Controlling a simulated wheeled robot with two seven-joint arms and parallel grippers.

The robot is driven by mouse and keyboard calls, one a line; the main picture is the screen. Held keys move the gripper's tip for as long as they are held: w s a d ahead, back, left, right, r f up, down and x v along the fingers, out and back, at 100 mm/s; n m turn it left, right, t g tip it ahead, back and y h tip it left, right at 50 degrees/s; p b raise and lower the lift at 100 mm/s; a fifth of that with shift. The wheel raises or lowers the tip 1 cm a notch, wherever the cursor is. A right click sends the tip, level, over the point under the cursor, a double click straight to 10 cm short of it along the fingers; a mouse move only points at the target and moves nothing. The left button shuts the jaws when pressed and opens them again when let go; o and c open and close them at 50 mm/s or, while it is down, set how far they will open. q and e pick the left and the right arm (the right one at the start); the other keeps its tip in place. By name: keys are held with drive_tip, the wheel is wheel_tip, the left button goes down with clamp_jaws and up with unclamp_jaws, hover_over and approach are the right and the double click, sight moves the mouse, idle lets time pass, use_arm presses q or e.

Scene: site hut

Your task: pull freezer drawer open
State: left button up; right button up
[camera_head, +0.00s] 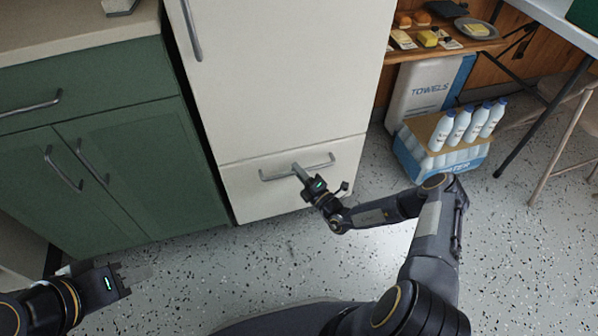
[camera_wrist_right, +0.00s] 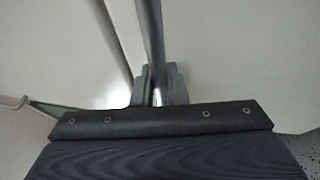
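The freezer drawer (camera_head: 270,200) is the low cream front under the tall fridge door. Its front looks flush with the door above, with a thin seam between. A grey bar handle (camera_head: 318,166) runs across it. My right gripper (camera_head: 297,171) is at the left-middle part of this handle. In the right wrist view, the handle (camera_wrist_right: 152,35) passes between the two fingers of my right gripper (camera_wrist_right: 157,88), which look closed on it. My left gripper (camera_head: 138,274) is low at the left, over the floor, away from the drawer and apparently empty; its finger gap is unclear.
Green cabinets (camera_head: 135,180) with bar handles stand left of the fridge. The speckled floor (camera_head: 270,265) before the drawer is clear apart from my arm.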

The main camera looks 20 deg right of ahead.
clamp_jaws()
drive_tip(key=s+d+p, duration=0.1)
drive_tip(key=s+p, duration=0.3)
drive_tip(key=s, duration=2.2)
drive_tip(key=shift+s, duration=0.25)
drive_tip(key=o, duration=0.7)
unclamp_jaws()
drive_tip(key=p+v, duration=0.1)
drive_tip(key=v, duration=0.6)
drive_tip(key=shift+s+d+f, duration=0.15)
drive_tip(key=shift+s+d, duration=0.05)
drive_tip(key=shift+s, duration=0.1)
